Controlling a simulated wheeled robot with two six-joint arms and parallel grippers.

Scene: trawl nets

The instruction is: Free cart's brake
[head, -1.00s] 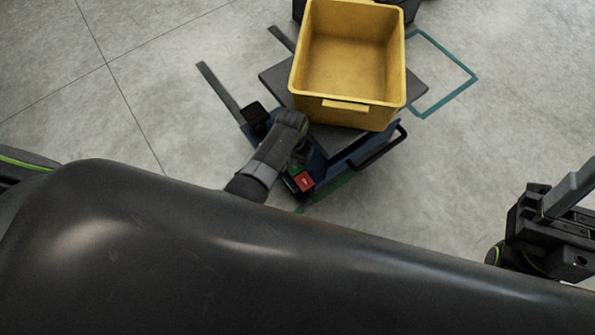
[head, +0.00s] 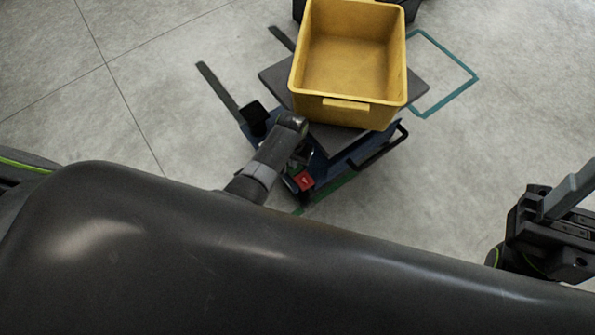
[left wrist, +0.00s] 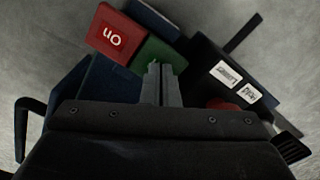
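The cart (head: 347,172) has a dark blue frame and a dark grey deck. Its brake shows as a red pad (head: 304,180) marked "on" at the cart's near corner. My right gripper (head: 562,215) is at the right edge, away from the cart.
A yellow bin (head: 346,113) stands on the deck, and looks empty. A black handle (head: 383,149) juts from the cart's right side. Teal floor marking (head: 460,88) lies beyond; floor at right is clear.

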